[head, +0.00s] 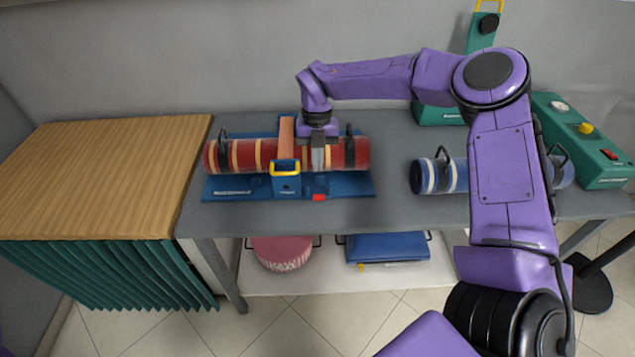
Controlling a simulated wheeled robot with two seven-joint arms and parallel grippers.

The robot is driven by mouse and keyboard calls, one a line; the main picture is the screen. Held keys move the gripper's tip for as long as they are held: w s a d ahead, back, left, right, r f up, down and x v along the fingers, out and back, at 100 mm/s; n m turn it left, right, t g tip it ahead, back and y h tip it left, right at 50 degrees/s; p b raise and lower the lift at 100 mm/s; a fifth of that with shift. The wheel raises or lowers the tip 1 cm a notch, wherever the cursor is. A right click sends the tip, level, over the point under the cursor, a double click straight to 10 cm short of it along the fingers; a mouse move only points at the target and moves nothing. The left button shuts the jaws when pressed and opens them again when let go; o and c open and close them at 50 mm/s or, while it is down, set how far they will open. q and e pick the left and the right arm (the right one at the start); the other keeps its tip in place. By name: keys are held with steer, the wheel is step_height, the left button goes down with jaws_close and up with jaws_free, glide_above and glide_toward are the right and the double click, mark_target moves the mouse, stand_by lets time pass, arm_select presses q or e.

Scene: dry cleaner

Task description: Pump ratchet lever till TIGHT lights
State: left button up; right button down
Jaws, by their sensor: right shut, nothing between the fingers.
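A red roll with cream stripes (238,155) lies in a blue cradle (352,187) on the grey table. An orange-brown strap (286,136) runs over the roll to a blue ratchet block (287,185) at its front. The yellow-edged ratchet lever (286,165) sits on top of that block, low against the roll's front. A small red piece (319,197) shows on the cradle's front edge; I cannot tell whether it is a light. My right gripper (318,160) points down just right of the strap and lever, over the roll. It is shut and empty. My left gripper is out of view.
A blue striped roll (430,177) lies to the right, partly behind my right arm. A green machine (590,145) stands at the far right. A wooden counter (110,170) stands at left. A pink round cushion (283,252) and a blue case (388,247) rest on the lower shelf.

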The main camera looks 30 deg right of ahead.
steer(key=f, duration=0.2)
steer(key=s+f+p, duration=0.1)
steer(key=f, duration=0.2)
steer(key=f+p, duration=0.1)
steer(key=f, duration=0.1)
steer(key=shift+s+a+f, duration=0.2)
steer(key=shift+a+f, duration=0.05)
steer(key=shift+a, duration=0.15)
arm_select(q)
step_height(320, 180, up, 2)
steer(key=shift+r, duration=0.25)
